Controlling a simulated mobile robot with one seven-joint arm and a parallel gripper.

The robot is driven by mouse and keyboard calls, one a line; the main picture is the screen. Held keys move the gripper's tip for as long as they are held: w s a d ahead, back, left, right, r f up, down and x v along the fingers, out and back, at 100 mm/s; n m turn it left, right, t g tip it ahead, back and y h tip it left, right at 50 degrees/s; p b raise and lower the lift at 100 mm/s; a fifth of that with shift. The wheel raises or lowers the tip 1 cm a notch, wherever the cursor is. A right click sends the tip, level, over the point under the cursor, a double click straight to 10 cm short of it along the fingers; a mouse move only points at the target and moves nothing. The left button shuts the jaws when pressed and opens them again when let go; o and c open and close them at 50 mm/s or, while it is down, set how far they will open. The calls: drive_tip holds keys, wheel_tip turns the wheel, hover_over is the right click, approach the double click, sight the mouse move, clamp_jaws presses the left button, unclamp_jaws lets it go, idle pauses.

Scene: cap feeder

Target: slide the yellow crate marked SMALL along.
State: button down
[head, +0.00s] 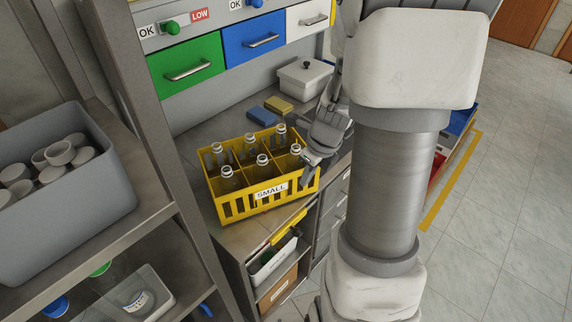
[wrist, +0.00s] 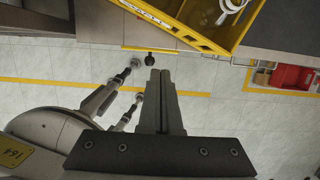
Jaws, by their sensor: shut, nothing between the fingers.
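The yellow crate (head: 234,207) with a SMALL label on its front stands on the grey worktop, upright, with several clear capless bottles (head: 262,170) in its compartments. My gripper (head: 309,178) is at the crate's right end, fingers pointing down, shut and empty. In the wrist view the closed fingers (wrist: 160,78) lie just below the crate's yellow wall (wrist: 180,28); part of one bottle (wrist: 229,8) shows inside. I cannot tell whether the fingers touch the crate. My gripper hides part of the crate's right end.
Blue and yellow sponge-like blocks (head: 265,115) and a white lidded box (head: 304,80) are behind the crate. Green (head: 187,70), blue and white drawers are above. A grey shelf post (head: 150,130) stands left, beside a grey bin (head: 108,160) of cups. Little worktop is bare in front.

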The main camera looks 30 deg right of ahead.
sight(225, 143)
drive_tip(key=w+a+f, duration=0.2)
drive_tip(key=w+f, duration=0.3)
drive_tip(key=f, duration=0.3)
drive_tip(key=shift+w+f+b, duration=0.3)
drive_tip(key=shift+w+f, duration=0.05)
drive_tip(key=shift+w, duration=0.05)
drive_tip(key=shift+a, duration=0.1)
drive_tip(key=w+a+p, duration=0.2)
drive_tip(key=w+a, duration=0.1)
drive_tip(key=w, duration=0.5)
drive_tip(key=w+a+p, duration=0.2)
drive_tip(key=w+a, duration=0.1)
drive_tip(key=w, duration=0.5)
drive_tip(key=w+a+p, duration=0.2)
drive_tip(key=w+a, duration=0.1)
drive_tip(key=w, duration=0.6)
drive_tip(key=shift+a, duration=0.15)
drive_tip(key=shift+w+a+r, duration=0.1)
drive_tip(key=shift+w+a, duration=0.1)
drive_tip(key=shift+w, duration=0.25)
